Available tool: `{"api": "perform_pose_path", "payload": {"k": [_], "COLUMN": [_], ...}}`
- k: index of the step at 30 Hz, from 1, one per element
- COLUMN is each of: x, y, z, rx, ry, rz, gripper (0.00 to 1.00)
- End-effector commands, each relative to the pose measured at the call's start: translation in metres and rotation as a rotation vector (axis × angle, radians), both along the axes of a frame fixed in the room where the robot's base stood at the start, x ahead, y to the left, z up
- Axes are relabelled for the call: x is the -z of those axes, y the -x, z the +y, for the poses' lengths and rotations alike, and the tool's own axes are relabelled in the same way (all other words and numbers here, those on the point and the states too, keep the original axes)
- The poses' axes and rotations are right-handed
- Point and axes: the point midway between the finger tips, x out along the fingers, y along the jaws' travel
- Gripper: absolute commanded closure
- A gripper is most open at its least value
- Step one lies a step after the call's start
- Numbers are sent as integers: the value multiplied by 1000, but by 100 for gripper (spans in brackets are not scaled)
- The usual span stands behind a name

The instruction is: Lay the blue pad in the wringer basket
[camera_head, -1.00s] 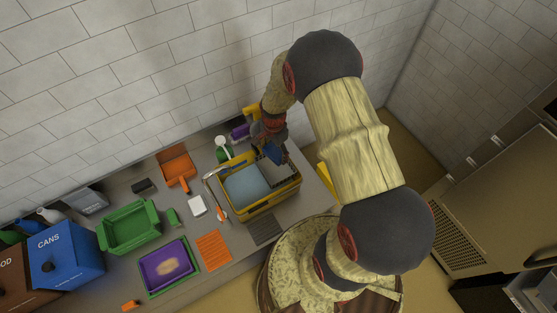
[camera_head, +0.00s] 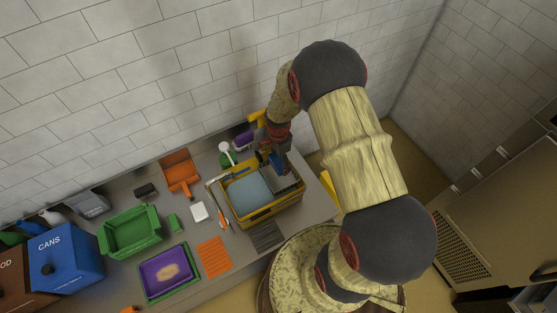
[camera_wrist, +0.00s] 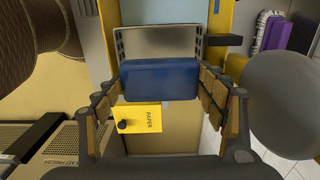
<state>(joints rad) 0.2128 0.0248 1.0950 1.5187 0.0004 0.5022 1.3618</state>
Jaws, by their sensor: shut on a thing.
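The blue pad (camera_wrist: 158,80) is a dark blue block between my gripper's fingers (camera_wrist: 160,92) in the wrist view. My gripper (camera_head: 275,160) is shut on it, over the back right part of the yellow bucket (camera_head: 263,217). Only a bit of the pad (camera_head: 277,157) shows in the head view. The wringer basket (camera_wrist: 160,41) is a grey metal tray with slotted sides, just beyond the pad in the wrist view. It also shows at the bucket's right end in the head view (camera_head: 288,183), partly hidden by my gripper. I cannot tell whether pad and basket touch.
Light blue water (camera_head: 248,193) fills the bucket's left part. A handled tool (camera_head: 219,202) stands along its left side. An orange dustpan (camera_head: 180,176), green tub (camera_head: 132,233) and purple tray (camera_head: 166,270) lie further left. A yellow PAPER bin (camera_wrist: 137,118) shows below in the wrist view.

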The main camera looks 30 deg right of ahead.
Motion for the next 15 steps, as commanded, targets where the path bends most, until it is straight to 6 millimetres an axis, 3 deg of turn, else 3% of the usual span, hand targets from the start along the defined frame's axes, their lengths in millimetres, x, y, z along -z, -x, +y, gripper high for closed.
{"api": "perform_pose_path", "payload": {"k": [15], "x": [57], "y": [0], "z": [0], "rx": [0], "ry": [0], "rz": [0], "gripper": [50]}}
